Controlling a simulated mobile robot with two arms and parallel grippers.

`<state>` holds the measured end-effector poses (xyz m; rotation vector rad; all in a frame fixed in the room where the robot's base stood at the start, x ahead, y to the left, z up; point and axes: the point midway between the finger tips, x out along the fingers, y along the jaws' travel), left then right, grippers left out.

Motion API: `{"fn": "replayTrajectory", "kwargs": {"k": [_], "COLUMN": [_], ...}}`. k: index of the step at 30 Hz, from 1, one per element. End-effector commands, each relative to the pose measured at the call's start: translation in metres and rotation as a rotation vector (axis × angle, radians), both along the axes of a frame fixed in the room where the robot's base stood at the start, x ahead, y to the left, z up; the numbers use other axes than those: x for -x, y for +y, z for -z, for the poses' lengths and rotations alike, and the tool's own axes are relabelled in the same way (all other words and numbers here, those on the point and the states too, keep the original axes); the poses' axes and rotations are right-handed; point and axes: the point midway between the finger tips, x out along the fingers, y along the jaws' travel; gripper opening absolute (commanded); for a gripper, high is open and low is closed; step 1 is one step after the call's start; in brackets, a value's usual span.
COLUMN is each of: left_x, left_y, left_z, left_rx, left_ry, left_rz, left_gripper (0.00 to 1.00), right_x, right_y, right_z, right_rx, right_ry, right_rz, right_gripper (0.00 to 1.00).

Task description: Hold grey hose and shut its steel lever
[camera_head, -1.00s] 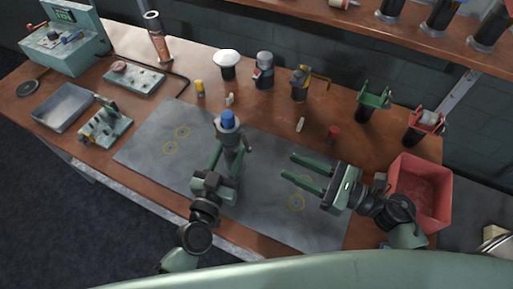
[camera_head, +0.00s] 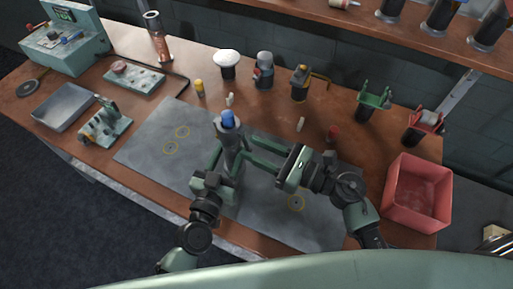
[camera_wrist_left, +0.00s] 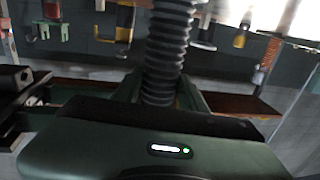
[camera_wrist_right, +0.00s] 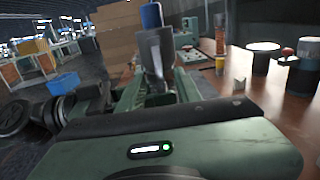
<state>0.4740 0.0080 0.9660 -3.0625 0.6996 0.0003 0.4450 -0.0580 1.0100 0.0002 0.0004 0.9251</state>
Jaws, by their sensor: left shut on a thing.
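The grey hose (camera_head: 229,137) stands upright over the grey mat, with a blue cap (camera_head: 228,119) on top. My left gripper (camera_head: 231,160) is shut on it; in the left wrist view the ribbed grey hose (camera_wrist_left: 170,45) rises between the fingers. My right gripper (camera_head: 247,152) is open beside the hose, its fingers reaching left toward it. In the right wrist view a flat grey steel part, seemingly the lever (camera_wrist_right: 156,52), shows between and beyond the fingers, below the blue cap (camera_wrist_right: 151,15). Contact with it cannot be told.
The grey mat (camera_head: 150,140) is otherwise mostly clear. Behind it stand a yellow cylinder (camera_head: 199,88), a white-topped jar (camera_head: 227,60) and other fittings. A red bin (camera_head: 418,190) stands at the right. A shelf (camera_head: 400,35) runs along the back.

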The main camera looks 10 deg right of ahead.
Motion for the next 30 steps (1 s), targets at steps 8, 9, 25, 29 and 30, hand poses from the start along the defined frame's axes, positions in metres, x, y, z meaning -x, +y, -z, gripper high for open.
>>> {"fn": "replayTrajectory", "kwargs": {"k": [8,9,25,29,30], "left_x": [0.000,0.000,0.000,0.000,0.000], "left_y": [0.000,0.000,0.000,0.000,0.000], "left_z": [0.000,0.000,0.000,0.000,0.000], "left_rx": [0.000,0.000,0.000,0.000,0.000], "left_ry": [0.000,0.000,0.000,-0.001,-0.001], "left_rz": [0.000,0.000,0.000,0.000,0.000], "left_gripper": [0.00,0.00,0.00,0.00,0.00], "right_x": [0.000,0.000,-0.008,-0.008,-0.008], "right_y": [0.000,0.000,0.011,0.012,0.012], "right_z": [0.000,0.000,0.010,0.010,0.010], "right_rx": [-0.001,-0.004,-0.230,-0.243,-0.244], "right_ry": [-0.001,-0.002,-0.168,-0.182,-0.183], "right_rz": [0.000,0.000,-0.001,0.000,-0.001], "right_gripper": [0.00,0.00,0.00,0.00,0.00]}}
